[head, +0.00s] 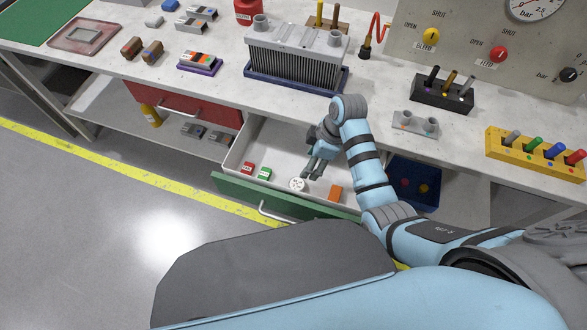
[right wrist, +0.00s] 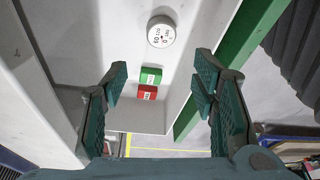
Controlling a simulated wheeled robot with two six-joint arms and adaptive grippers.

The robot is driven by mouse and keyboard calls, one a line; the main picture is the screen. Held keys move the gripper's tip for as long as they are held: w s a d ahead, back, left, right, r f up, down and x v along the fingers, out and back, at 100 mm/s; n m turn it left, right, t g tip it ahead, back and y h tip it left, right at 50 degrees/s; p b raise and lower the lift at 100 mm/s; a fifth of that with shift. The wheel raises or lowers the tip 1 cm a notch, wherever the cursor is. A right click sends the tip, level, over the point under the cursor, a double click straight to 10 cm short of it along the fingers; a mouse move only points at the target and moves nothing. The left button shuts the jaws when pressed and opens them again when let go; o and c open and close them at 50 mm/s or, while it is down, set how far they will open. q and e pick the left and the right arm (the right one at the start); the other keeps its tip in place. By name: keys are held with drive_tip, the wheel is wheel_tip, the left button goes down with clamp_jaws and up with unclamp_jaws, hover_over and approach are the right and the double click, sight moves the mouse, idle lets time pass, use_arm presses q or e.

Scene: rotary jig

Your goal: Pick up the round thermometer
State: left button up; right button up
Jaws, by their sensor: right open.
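The round thermometer (head: 297,184) is a small white disc with dark markings. It lies face up on the floor of the open drawer (head: 225,162), near its green front. In the right wrist view the thermometer (right wrist: 161,31) is at the top centre, beyond the fingertips. My right gripper (head: 313,174) is open and empty, pointing down over the drawer just right of the thermometer. It also shows open in the right wrist view (right wrist: 160,82), with no contact on the thermometer visible. My left gripper is not in view.
A red block (head: 247,168) and a green block (head: 265,174) lie left of the thermometer in the drawer. The drawer walls and the bench edge above surround the arm. A blue bin (head: 428,174) stands right of the drawer.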

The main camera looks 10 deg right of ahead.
wheel_tip(320, 180, down, 4)
drive_tip(key=w+r+b, duration=0.1)
drive_tip(key=b, duration=0.3)
hover_over(298, 184)
drive_tip(key=d, duration=0.1)
drive_tip(key=f, duration=0.6)
drive_tip(key=shift+s, duration=0.4)
drive_tip(key=b+x, duration=0.1)
drive_tip(key=x, duration=0.4)
drive_tip(key=shift+w+d+b, duration=0.15)
drive_tip(key=shift+w+b, duration=0.1)
drive_tip(key=shift+b, duration=0.15)
drive_tip(key=shift+s+r, duration=0.1)
drive_tip(key=shift+c, duration=0.6)
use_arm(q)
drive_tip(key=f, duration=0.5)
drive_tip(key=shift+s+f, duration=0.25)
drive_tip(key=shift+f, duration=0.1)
use_arm(e)
drive_tip(key=c, duration=0.8)
